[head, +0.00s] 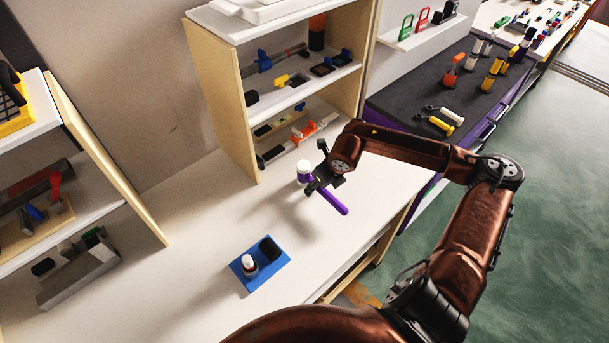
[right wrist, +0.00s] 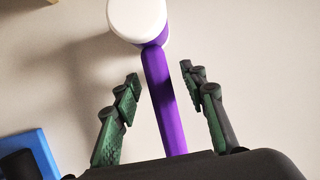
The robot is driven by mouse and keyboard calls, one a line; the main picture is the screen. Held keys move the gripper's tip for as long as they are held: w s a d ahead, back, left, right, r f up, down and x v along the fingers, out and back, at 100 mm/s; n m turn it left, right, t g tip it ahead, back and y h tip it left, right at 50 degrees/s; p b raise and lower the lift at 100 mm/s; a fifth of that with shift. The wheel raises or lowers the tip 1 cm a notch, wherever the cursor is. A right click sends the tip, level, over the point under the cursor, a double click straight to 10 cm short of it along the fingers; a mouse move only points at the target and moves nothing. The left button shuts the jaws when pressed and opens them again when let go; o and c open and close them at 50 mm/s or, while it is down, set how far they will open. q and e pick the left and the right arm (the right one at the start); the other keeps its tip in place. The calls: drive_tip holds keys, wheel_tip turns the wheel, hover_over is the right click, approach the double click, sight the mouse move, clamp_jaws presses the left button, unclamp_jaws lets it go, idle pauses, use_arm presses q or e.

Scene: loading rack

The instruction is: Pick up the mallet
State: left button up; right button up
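The mallet has a white head (head: 304,172) and a purple handle (head: 334,202) and is at the white worktop by the shelf unit. In the right wrist view its head (right wrist: 138,18) is at the top and its handle (right wrist: 163,105) runs down between my fingers. My right gripper (head: 316,182) is over the handle just behind the head. In the right wrist view the gripper (right wrist: 160,76) is open, with a gap between each finger and the handle. The handle's lower end is hidden there by the gripper body. My left gripper is not in view.
A blue base (head: 275,270) holding a white-topped item and a black item stands on the worktop (head: 190,270), nearer me. A wooden shelf unit (head: 225,100) with tools stands just behind the mallet. A dark bench (head: 400,95) with bottles is at the right. The worktop's left-middle is clear.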

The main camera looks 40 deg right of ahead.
drive_tip(key=shift+f+b, duration=0.25)
drive_tip(key=shift+b, duration=0.05)
idle(0.4)
drive_tip(key=shift+c, duration=0.7)
clamp_jaws()
